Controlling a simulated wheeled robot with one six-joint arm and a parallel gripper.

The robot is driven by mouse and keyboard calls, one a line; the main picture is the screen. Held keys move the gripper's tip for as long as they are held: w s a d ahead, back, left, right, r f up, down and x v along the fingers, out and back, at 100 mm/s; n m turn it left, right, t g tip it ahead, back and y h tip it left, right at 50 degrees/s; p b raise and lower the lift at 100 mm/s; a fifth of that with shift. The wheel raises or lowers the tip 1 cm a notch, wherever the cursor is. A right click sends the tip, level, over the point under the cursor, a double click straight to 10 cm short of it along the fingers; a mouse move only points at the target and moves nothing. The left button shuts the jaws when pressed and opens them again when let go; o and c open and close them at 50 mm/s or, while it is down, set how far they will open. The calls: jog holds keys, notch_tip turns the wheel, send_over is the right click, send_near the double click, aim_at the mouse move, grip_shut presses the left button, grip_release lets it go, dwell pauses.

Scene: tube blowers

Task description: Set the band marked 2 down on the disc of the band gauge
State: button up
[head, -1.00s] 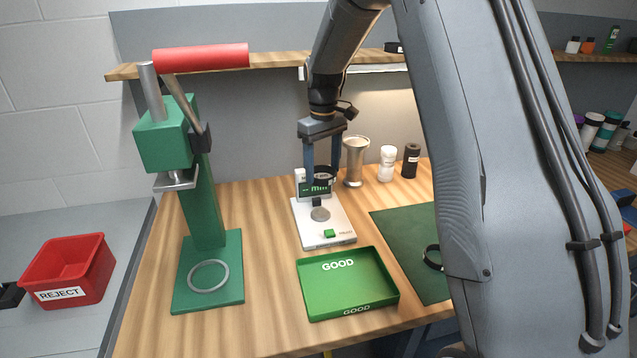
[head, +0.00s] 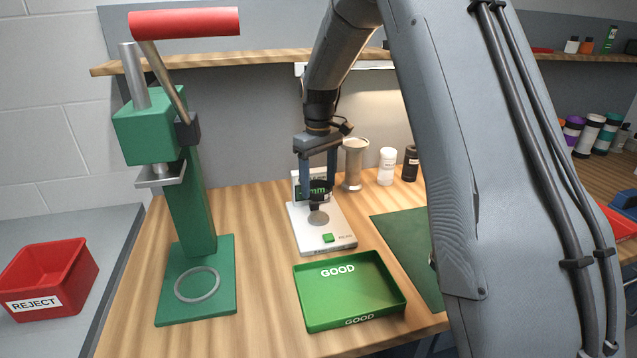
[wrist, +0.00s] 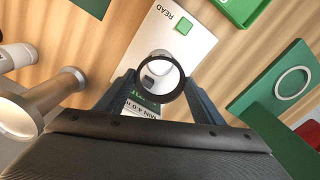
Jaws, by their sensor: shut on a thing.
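My gripper (head: 319,182) is shut on a black band (head: 319,187), held across its sides between the two blue-grey fingers. The band's ring also shows in the wrist view (wrist: 182,80); no number is readable on it. The band gauge (head: 341,240) is a white block with a green READ button and an upright display at its back. Its round grey disc (head: 318,219) lies below the band. The band appears to hang above the disc, apart from it. In the wrist view the gauge (wrist: 195,58) shows beneath and through the ring.
A green GOOD tray (head: 350,290) stands just in front of the gauge. A green press (head: 190,200) with a grey ring on its base is at left, with a red REJECT bin (head: 65,280) beyond it. A metal stand (head: 355,165) and bottles are behind right; a green mat (head: 405,240) is right.

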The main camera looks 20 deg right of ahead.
jog(key=shift+s, duration=0.1)
jog(key=b, duration=0.1)
send_over(319, 216)
jog(key=shift+s+f, duration=0.15)
jog(key=shift+f, duration=2.1)
jog(key=shift+f+b, duration=0.7)
jog(key=shift+f, duration=1.5)
jog(key=o, duration=1.1)
jog(key=shift+o, duration=0.2)
jog(key=shift+r, duration=0.15)
notch_tip(319, 216, up, 8)
jog(key=b, duration=0.2)
jog(key=shift+f, duration=0.25)
jog(key=shift+s, duration=0.1)
